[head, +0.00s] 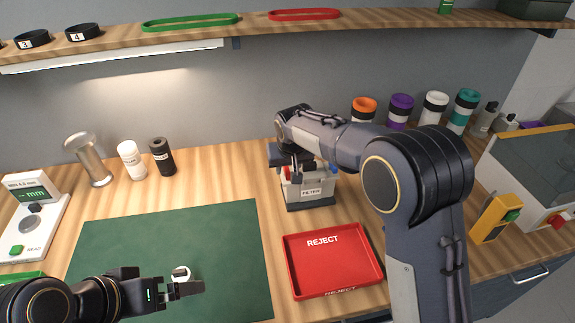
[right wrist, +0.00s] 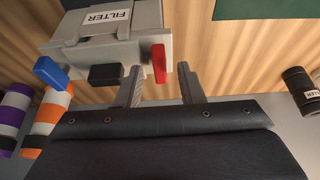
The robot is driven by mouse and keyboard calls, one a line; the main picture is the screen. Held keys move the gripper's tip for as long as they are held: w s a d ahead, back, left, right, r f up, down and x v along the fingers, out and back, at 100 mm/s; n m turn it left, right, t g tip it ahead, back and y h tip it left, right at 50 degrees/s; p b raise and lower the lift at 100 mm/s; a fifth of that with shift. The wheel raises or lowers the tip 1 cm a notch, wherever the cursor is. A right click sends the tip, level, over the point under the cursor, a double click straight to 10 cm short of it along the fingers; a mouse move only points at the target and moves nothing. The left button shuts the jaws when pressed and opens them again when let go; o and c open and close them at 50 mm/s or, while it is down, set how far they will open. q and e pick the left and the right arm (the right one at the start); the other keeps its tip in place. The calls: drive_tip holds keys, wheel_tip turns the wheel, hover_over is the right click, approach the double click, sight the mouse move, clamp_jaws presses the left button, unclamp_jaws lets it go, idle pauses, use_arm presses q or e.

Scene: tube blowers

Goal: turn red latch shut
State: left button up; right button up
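The grey filter box (head: 310,192) with a "FILTER" label stands on the bench in the head view, its top partly hidden by my right arm. In the right wrist view the red latch (right wrist: 158,63) sticks out from the box (right wrist: 100,45) towards the fingers. My right gripper (right wrist: 162,88) is open, with one finger on each side of the red latch's end and visible gaps. A blue latch (right wrist: 48,72) and a black part (right wrist: 105,74) are on the same side. My left gripper (head: 188,286) is low over the green mat, beside a small white-and-dark round piece; its grip is unclear.
A red reject tray (head: 335,262) lies right of the green mat (head: 170,240). A metal cup (head: 88,160), white bottle (head: 131,160) and black bottle (head: 162,157) stand at the back left. Several coloured-lid jars (head: 400,112) stand behind my right arm. A shelf (head: 330,28) runs above.

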drive_tip(key=shift+w+f, duration=0.15)
drive_tip(key=shift+f, duration=0.2)
clamp_jaws()
